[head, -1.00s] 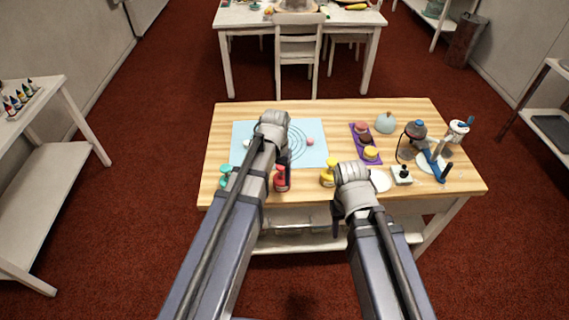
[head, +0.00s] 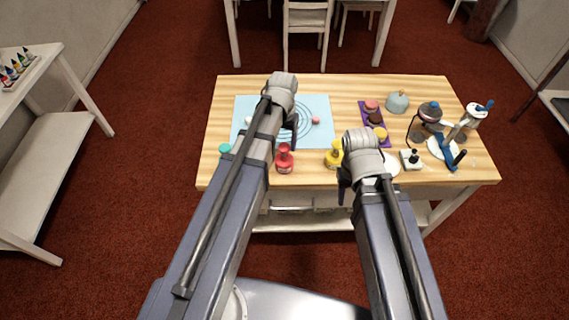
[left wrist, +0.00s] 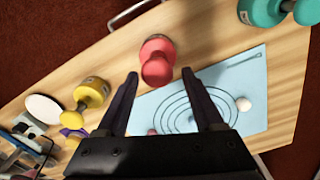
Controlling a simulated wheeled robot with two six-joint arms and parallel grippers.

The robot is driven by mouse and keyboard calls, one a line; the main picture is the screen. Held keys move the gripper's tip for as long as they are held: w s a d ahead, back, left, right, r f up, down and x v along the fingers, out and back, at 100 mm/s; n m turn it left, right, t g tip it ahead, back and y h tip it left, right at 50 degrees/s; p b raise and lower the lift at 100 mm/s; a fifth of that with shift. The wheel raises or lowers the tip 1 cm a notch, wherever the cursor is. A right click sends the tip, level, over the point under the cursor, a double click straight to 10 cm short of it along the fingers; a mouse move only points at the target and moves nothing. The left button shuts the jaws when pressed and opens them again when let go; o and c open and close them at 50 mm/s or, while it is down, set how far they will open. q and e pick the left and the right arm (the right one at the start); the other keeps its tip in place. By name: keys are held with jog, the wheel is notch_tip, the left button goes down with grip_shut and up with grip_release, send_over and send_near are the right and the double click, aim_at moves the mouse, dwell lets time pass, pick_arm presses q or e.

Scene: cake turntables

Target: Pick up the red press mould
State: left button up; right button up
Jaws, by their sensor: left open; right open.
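The red press mould (head: 285,158) stands on the wooden table near its front edge, just right of my left arm in the head view. In the left wrist view the red mould (left wrist: 157,60) shows beyond and between my open fingertips, apart from them. My left gripper (left wrist: 159,75) is open and empty over the table. In the head view my left gripper (head: 291,135) is partly hidden by its own arm. My right gripper (head: 345,185) is open at the table's front edge, mostly hidden by its wrist.
A yellow mould (head: 334,155) stands to the right of the red one, and a teal mould (left wrist: 262,12) to its other side. A blue mat (head: 320,105) with rings lies behind. A purple tray (head: 364,108), a white press (head: 411,160) and a blue stand (head: 446,152) fill the right side.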

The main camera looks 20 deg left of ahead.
aim_at(284, 155)
pick_arm(q)
jog(key=shift+f, duration=0.15)
jog(key=f+b, duration=0.5)
jog(key=shift+s+d+f, duration=0.15)
jog(key=shift+s, duration=0.05)
grip_shut()
dwell(0.5)
